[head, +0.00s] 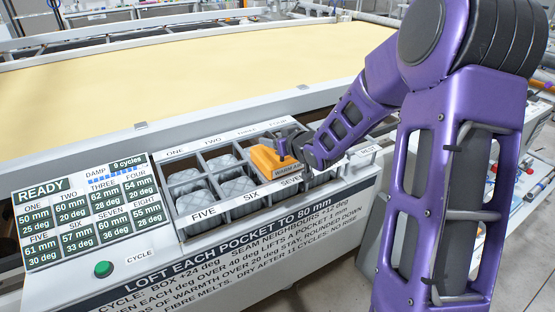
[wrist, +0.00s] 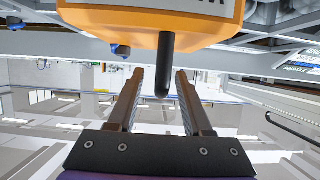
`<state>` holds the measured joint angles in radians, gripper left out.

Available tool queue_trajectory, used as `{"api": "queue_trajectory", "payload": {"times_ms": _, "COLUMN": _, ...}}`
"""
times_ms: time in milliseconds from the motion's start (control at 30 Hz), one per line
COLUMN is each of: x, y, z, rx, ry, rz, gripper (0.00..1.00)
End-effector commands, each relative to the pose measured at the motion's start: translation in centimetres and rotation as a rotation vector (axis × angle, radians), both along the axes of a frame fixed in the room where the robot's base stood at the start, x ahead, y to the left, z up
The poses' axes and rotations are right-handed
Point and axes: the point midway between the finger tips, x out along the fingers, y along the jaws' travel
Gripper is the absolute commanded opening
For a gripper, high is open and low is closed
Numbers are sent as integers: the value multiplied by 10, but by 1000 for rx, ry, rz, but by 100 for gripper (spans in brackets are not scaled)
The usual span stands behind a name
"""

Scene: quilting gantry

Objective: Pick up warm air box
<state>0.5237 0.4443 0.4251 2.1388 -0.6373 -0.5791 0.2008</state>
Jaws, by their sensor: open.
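The warm air box (head: 268,160) is orange with a label on its front. It sits on the pocket tray around pockets three and seven. In the wrist view the box (wrist: 150,20) fills the top, and a dark rounded handle (wrist: 165,70) sticks out from it between my fingers. My gripper (wrist: 160,85) is open, with one brown finger on each side of the handle and gaps visible on both sides. In the head view my gripper (head: 292,146) is at the right end of the box, and its fingers are partly hidden by the arm.
The grey tray holds quilted pockets (head: 238,187), with a REST strip (head: 368,152) at its right. A display panel (head: 85,215) and green cycle button (head: 103,269) are at left. A long yellow quilt bed (head: 190,75) lies behind.

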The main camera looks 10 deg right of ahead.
Motion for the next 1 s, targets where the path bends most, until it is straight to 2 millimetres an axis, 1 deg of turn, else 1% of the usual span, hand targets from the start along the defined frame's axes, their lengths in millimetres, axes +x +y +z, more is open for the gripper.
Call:
{"api": "queue_trajectory", "payload": {"times_ms": 167, "x": 0, "y": 0, "z": 0, "rx": 0, "ry": 0, "rz": -1, "gripper": 50}}
{"api": "queue_trajectory", "payload": {"times_ms": 267, "x": 0, "y": 0, "z": 0, "rx": 0, "ry": 0, "rz": -1, "gripper": 34}}
{"api": "queue_trajectory", "payload": {"times_ms": 400, "x": 0, "y": 0, "z": 0, "rx": 0, "ry": 0, "rz": -1, "gripper": 9}}
{"api": "queue_trajectory", "payload": {"times_ms": 433, "x": 0, "y": 0, "z": 0, "rx": 0, "ry": 0, "rz": -1, "gripper": 3}}
{"api": "queue_trajectory", "payload": {"times_ms": 467, "x": 0, "y": 0, "z": 0, "rx": 0, "ry": 0, "rz": -1, "gripper": 0}}
{"api": "queue_trajectory", "payload": {"times_ms": 1000, "x": 0, "y": -1, "z": 0, "rx": 0, "ry": 0, "rz": -1, "gripper": 0}}
